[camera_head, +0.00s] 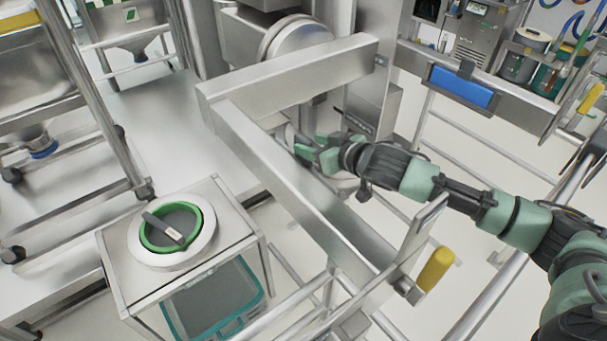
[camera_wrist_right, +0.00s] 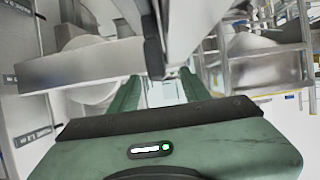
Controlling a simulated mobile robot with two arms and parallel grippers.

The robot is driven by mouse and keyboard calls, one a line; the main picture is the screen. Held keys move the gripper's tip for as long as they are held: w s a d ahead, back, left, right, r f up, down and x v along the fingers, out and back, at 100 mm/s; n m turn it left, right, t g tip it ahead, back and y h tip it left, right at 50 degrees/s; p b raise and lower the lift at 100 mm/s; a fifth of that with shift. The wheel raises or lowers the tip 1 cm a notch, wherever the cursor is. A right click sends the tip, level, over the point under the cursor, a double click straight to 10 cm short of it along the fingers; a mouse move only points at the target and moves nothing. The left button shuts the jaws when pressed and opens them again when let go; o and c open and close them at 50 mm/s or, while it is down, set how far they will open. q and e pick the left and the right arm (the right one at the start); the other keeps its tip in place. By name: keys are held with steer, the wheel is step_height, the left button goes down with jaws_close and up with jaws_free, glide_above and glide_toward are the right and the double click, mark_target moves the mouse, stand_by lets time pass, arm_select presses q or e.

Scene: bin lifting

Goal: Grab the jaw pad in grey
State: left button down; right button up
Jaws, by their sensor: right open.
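My right gripper (camera_head: 312,149) is open beside the steel lifting frame (camera_head: 290,178), partly behind its front beam in the head view. In the right wrist view its two green fingers (camera_wrist_right: 160,82) point forward, apart, with no object seen gripped. A dark grey upright piece (camera_wrist_right: 153,58) hangs from a steel beam just ahead of and above the gap between the fingers. It may be the grey jaw pad, but I cannot tell for sure. In the head view the frame and gripper hide this spot. My left gripper is not in view.
A steel stand with a round green-rimmed port (camera_head: 205,217) is at lower left, with a teal bin (camera_head: 256,289) under it. A yellow handle (camera_head: 436,268) is at the frame's near end. A bench with a blue pad (camera_head: 462,91) stands at upper right.

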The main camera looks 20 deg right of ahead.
mark_target(307, 142)
steer(key=shift+p+x, duration=0.35)
steer(key=shift+x, duration=0.9)
steer(key=shift+w+a, duration=0.1)
steer(key=shift+w, duration=0.25)
steer(key=p+x, duration=0.1)
steer(key=x, duration=0.2)
steer(key=shift+w+f, duration=0.1)
steer(key=shift+w, duration=0.1)
steer(key=shift+w+a+f, duration=0.1)
steer(key=shift+w+f, duration=0.15)
steer(key=shift+w, duration=0.15)
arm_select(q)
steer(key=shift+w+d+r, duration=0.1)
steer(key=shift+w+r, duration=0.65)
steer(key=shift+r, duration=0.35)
arm_select(e)
jaws_close()
steer(key=shift+r, duration=0.1)
